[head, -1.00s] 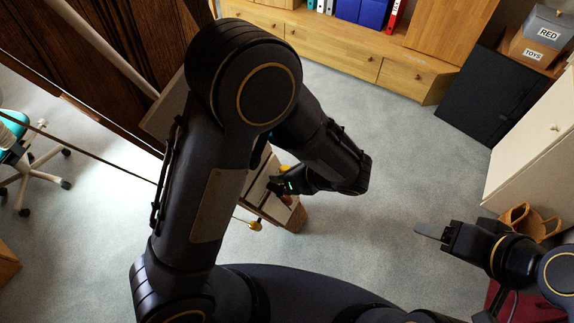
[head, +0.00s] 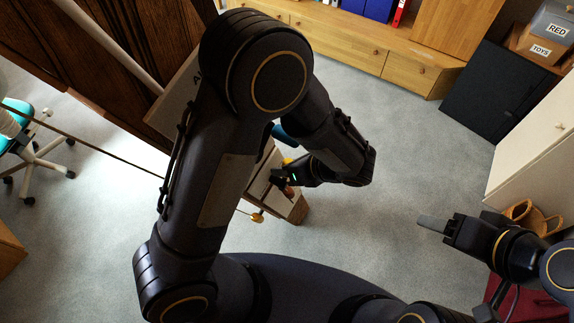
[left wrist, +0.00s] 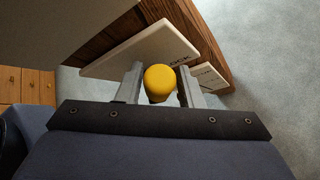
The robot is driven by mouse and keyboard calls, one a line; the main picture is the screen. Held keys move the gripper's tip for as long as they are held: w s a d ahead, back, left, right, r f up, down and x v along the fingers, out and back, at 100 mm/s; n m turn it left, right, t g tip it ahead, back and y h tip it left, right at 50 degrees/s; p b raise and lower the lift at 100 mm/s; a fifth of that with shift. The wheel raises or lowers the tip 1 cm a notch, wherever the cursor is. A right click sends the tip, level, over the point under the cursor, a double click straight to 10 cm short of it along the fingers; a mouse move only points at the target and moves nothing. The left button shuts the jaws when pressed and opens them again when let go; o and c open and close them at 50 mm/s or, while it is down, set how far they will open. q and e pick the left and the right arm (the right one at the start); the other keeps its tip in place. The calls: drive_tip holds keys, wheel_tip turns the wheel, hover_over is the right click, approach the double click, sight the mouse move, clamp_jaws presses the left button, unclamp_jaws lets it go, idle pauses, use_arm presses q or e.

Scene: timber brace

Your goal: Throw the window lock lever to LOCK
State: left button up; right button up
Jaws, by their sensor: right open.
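In the left wrist view a rounded yellow knob (left wrist: 160,80) sits between the two fingers of my left gripper (left wrist: 160,88). Narrow gaps seem to show on both sides, so the fingers look open around it. A pale board with dark lettering ending in "OCK" (left wrist: 150,48) lies just behind the fingers. In the head view my left gripper (head: 281,178) is at the pale panelled fixture (head: 262,180), and my forearm hides much of it. The lever's shaft is not clear. My right gripper (head: 432,224) is open and empty above the floor at the right.
A second lettered board (left wrist: 208,78) stands beside the wooden edge. A dark wooden panel (head: 120,60) and a pale rod fill the upper left. Brown shoes (head: 530,215) and a white cabinet (head: 540,150) stand at right. The central floor is clear.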

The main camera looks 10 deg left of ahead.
use_arm(q)
drive_tip(key=b+v, duration=0.1)
drive_tip(key=v, duration=0.7)
use_arm(e)
drive_tip(key=shift+f, duration=0.7)
use_arm(q)
drive_tip(key=shift+f, duration=0.1)
